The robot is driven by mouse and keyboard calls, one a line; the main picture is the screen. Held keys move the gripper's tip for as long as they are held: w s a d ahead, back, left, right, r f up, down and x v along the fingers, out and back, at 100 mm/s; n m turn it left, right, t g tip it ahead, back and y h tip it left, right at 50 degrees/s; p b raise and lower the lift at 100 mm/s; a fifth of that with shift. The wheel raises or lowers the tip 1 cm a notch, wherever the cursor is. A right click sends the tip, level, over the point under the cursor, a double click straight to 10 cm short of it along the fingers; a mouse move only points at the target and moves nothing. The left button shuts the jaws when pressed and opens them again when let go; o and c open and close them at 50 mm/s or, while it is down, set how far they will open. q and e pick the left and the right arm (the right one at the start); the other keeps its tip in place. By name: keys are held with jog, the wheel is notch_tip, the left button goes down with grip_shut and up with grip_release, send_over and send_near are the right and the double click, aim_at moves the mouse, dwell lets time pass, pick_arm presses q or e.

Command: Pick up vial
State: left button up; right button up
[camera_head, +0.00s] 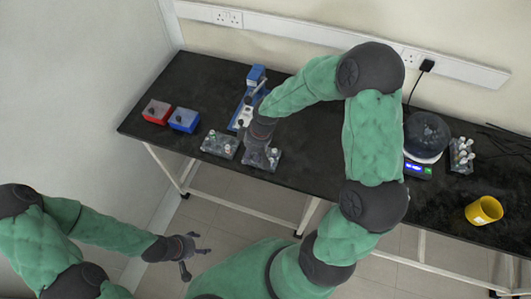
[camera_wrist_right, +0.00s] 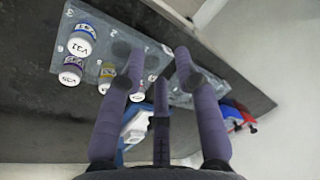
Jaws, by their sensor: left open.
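In the right wrist view, small capped vials stand in a clear rack (camera_wrist_right: 118,28): a blue-banded vial (camera_wrist_right: 83,38), a purple-banded vial (camera_wrist_right: 72,73) and a yellow-banded vial (camera_wrist_right: 106,74). Another white-capped vial (camera_wrist_right: 137,96) is partly hidden by a finger. My right gripper (camera_wrist_right: 155,62) is open over the rack edge, with its fingers apart and no vial visibly held. In the head view, my right gripper (camera_head: 259,145) is over the right-hand rack (camera_head: 274,164) and partly covers it. My left gripper (camera_head: 191,246) is open and empty, off the table's front edge.
A second rack (camera_head: 220,145) stands just left. Red (camera_head: 157,111) and blue (camera_head: 184,120) boxes sit further left, and a blue-and-white device (camera_head: 245,113) behind.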

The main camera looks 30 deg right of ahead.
jog(key=w+d+r+n+h+b, duration=0.1)
jog(key=d+r+n+h+b, duration=0.15)
jog(key=d+r, duration=0.45)
jog(key=shift+m+y, duration=0.25)
jog(key=shift+y, duration=0.2)
jog(key=f, duration=0.1)
jog(key=f+b, duration=0.1)
jog(key=f, duration=0.3)
jog(key=shift+w+a+b, duration=0.25)
jog(key=shift+w+b, duration=0.1)
jog(key=shift+b, duration=0.05)
jog(key=f, duration=0.1)
jog(key=f+b, duration=0.1)
jog(key=f, duration=0.1)
jog(key=f+b, duration=0.1)
jog(key=f, duration=0.1)
jog(key=shift+w, duration=0.4)
jog(key=c, duration=0.6)
